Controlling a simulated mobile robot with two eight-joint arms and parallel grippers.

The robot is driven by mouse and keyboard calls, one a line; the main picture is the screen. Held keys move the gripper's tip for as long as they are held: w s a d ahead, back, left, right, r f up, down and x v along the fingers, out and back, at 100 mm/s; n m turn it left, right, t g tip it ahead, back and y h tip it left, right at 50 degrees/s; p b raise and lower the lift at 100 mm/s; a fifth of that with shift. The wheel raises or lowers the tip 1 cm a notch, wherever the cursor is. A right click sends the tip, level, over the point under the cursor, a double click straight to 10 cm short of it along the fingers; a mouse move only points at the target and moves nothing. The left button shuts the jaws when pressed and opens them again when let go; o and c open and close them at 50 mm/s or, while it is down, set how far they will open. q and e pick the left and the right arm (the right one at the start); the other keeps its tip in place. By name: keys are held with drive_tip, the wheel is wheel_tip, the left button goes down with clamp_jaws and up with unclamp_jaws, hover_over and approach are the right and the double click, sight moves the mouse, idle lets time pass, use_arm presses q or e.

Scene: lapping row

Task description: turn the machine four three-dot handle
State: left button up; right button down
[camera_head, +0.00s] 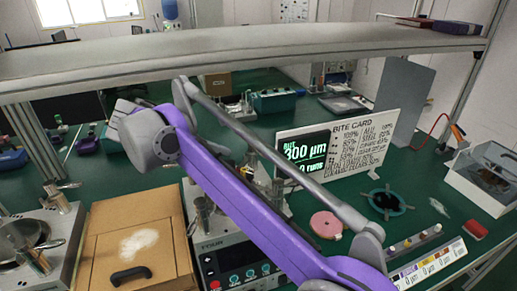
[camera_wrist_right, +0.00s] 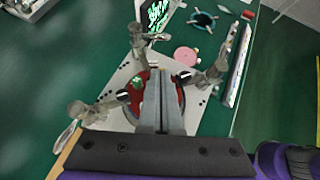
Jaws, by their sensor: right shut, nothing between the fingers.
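Machine four (camera_head: 222,258), with a grey front panel marked FOUR, stands at the lower middle of the head view, partly hidden by my purple right arm. In the right wrist view its pale top plate (camera_wrist_right: 118,84) carries a dark red round plate (camera_wrist_right: 130,115) with several metal posts around it. Dark knobs with pale ends (camera_wrist_right: 184,76) show by the posts; their dots are too small to read, so I cannot tell which is the three-dot handle. My right gripper (camera_wrist_right: 161,72) is shut and empty, over the round plate. My left gripper is not in view.
A grey overhead shelf (camera_head: 250,48) spans the bench. A bite card board (camera_head: 340,145) with a display stands behind the machine. A wooden box (camera_head: 135,240) is to its left. A pink disc (camera_head: 326,225) and a dark ring (camera_head: 386,202) lie on the green bench to the right.

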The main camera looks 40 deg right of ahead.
approach(265, 154)
drive_tip(key=f, duration=0.2)
drive_tip(key=d+f, duration=0.1)
drive_tip(key=f, duration=0.1)
drive_tip(key=shift+w+d, duration=0.15)
drive_tip(key=shift+w, duration=0.05)
drive_tip(key=shift+w+d+f, duration=0.1)
drive_tip(key=shift+w+d, duration=0.05)
drive_tip(key=shift+d, duration=1)
drive_tip(key=shift+w+d+f, duration=0.1)
drive_tip(key=shift+d+f, duration=0.05)
drive_tip(key=shift+d, duration=0.4)
drive_tip(key=shift+d, duration=0.75)
drive_tip(key=shift+f, duration=0.1)
drive_tip(key=shift+a, duration=0.1)
